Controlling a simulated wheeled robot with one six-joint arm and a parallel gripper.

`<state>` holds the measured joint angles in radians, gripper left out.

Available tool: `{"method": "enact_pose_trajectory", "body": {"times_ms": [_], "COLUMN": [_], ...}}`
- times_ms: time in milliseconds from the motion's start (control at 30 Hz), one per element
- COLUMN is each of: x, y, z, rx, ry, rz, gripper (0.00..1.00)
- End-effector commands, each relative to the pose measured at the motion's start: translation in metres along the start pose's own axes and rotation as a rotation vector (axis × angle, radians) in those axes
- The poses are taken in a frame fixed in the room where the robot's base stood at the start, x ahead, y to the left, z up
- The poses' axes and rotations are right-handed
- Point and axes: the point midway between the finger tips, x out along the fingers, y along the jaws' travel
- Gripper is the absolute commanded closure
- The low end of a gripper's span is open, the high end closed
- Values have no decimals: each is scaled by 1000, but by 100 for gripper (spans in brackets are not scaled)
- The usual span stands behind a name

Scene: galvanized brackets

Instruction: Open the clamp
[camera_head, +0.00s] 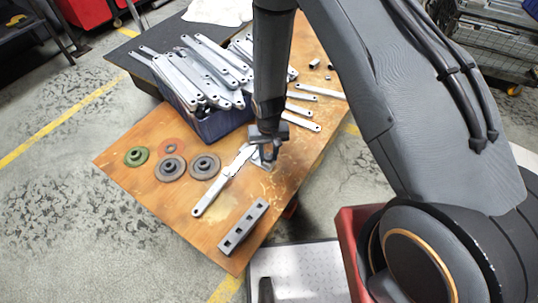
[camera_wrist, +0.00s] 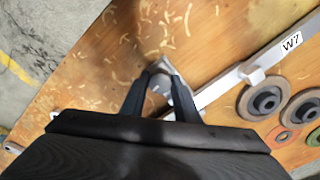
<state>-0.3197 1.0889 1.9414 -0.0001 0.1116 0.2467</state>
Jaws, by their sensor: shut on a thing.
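My gripper (camera_head: 266,148) is low over the wooden table, pointing down at the clamp (camera_head: 261,163). The wrist view shows its fingertips (camera_wrist: 160,80) close together on a pale metal part of the clamp (camera_wrist: 166,66). The fingers hide much of that part. A long galvanized bracket (camera_head: 216,190) lies beside and partly under the clamp. In the wrist view the bracket (camera_wrist: 222,87) bears a white label reading W7. I cannot tell from these views how the clamp's jaw meets the bracket.
A blue bin (camera_head: 216,125) heaped with brackets stands behind. Loose brackets (camera_head: 302,125) lie to the right. Grey discs (camera_head: 171,168), a green disc (camera_head: 136,156) and a red ring (camera_head: 171,146) lie left. A slotted metal block (camera_head: 243,227) lies in front. Bare table (camera_head: 160,195) shows front left.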

Motion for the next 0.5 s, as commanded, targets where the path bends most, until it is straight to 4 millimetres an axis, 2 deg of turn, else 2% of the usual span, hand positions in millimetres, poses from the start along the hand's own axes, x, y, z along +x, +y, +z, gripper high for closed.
{"method": "enact_pose_trajectory", "body": {"times_ms": [233,500], "x": [0,0], "y": [0,0], "z": [0,0], "rx": [-42,-373], "ry": [0,0], "rz": [0,0], "gripper": [94,94]}}
